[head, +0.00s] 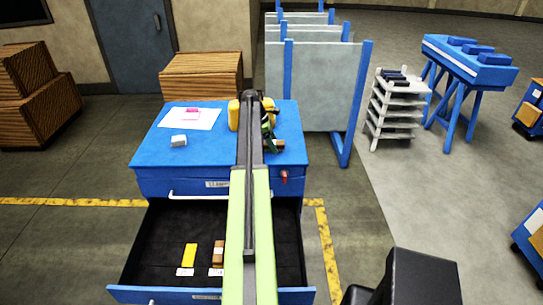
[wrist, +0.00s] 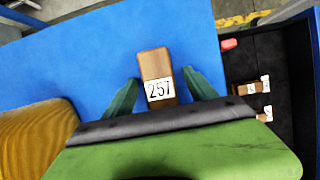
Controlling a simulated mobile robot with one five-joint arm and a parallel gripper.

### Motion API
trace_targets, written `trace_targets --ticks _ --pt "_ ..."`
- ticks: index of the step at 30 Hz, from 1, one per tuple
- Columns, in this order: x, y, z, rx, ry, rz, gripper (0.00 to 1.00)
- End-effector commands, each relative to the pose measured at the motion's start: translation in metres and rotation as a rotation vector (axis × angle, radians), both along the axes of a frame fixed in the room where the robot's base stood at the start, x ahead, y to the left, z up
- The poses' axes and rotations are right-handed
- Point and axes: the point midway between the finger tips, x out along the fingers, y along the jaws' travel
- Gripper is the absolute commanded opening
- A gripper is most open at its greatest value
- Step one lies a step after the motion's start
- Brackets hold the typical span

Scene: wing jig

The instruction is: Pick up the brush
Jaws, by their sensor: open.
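A brown wooden block (wrist: 154,64) with a white tag reading 257 lies on the blue cabinet top; it may be the brush, but no bristles show. In the head view its brown end (head: 279,144) shows just right of my gripper (head: 268,128). In the wrist view my gripper (wrist: 161,88) is open, with one green finger on each side of the block. The block's near end is hidden by the gripper body. I cannot tell whether the fingers touch it.
The blue cabinet (head: 155,150) has an open drawer (head: 150,245) holding a yellow item (head: 189,256) and brown tagged items (head: 218,254). White paper (head: 203,119), a pale block (head: 178,141) and a yellow object (head: 233,115) are on top. A red item (head: 284,175) is at the front.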

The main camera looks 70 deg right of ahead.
Motion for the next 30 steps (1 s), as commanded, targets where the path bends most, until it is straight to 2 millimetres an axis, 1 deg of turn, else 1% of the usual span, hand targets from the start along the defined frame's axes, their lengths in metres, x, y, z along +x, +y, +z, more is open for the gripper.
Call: trace_targets --ticks 8,19,27,30 --pt "0.0003 0.0001 0.0008 0.0 0.0 0.001 0.65" --pt "0.001 0.0004 -0.0043 0.0 0.0 0.002 0.65" --pt "0.0014 0.0005 -0.0041 0.0 0.0 0.002 0.65" --pt "0.0014 0.0006 -0.0041 0.0 0.0 0.002 0.52"
